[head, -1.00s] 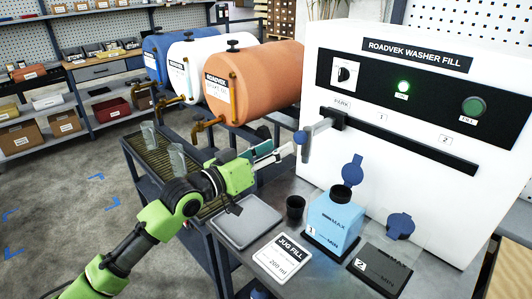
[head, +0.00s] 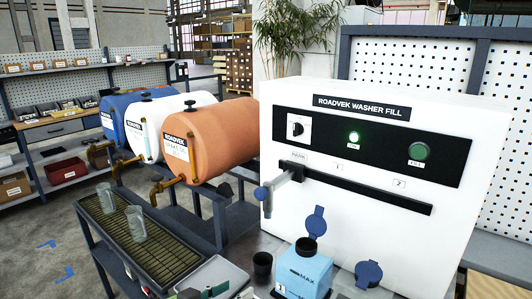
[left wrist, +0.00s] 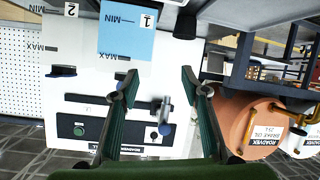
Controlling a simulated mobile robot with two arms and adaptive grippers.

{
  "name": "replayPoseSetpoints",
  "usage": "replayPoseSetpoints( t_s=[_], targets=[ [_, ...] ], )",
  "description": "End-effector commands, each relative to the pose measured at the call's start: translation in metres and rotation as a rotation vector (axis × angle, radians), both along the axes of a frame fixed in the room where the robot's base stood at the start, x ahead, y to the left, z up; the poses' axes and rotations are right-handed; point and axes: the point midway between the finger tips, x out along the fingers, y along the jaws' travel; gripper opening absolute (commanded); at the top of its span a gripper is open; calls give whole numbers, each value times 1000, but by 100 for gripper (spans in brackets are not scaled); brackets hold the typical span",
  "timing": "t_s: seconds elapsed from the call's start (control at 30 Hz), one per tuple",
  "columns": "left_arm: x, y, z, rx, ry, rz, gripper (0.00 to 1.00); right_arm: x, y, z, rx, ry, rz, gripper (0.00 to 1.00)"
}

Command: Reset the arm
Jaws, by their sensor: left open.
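My left gripper (left wrist: 157,82) is open and empty in the left wrist view, its two dark green fingers spread apart. That view is upside down. Only dark tips at the bottom edge of the head view seem to be part of it; the rest of the arm is out of frame. My right gripper is in neither view. Beyond the fingers the left wrist view shows the blue-filled jug 1 (left wrist: 127,35) and the filler nozzle (left wrist: 165,118). The nozzle (head: 266,196) hangs from the washer fill machine (head: 330,130), clear of jug 1 (head: 303,274).
A blue cap (head: 368,273) belongs to jug 2, cut off below. A black cup (head: 262,264) stands left of jug 1. Orange (head: 215,140), white and blue drums lie at left, above a grated trolley (head: 150,250) with two clear beakers. Floor at far left is free.

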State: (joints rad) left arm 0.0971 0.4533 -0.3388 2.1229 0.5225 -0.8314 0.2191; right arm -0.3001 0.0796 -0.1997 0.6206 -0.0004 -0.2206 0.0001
Motion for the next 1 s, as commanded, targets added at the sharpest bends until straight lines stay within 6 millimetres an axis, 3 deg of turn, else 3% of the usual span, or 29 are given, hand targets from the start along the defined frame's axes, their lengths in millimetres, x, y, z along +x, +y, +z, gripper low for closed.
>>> replayPoseSetpoints(
  t_s=[0.03, 0.1, 0.3, 0.5, 0.7, 1.0],
  targets=[
    [-26, 2, -28, 43, 68, 15, 42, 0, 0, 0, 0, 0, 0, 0],
    [-58, 13, -61, 120, 154, 42, 42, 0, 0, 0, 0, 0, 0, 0],
    [-151, 54, -126, 302, 399, 120, 42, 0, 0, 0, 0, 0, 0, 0],
    [-224, 88, -156, 413, 589, 178, 42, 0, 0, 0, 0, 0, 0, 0],
    [-290, 115, -169, 497, 758, 224, 42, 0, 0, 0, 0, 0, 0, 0],
    [-270, 111, -252, 503, 776, 208, 42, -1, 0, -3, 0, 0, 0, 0]
  ],
)
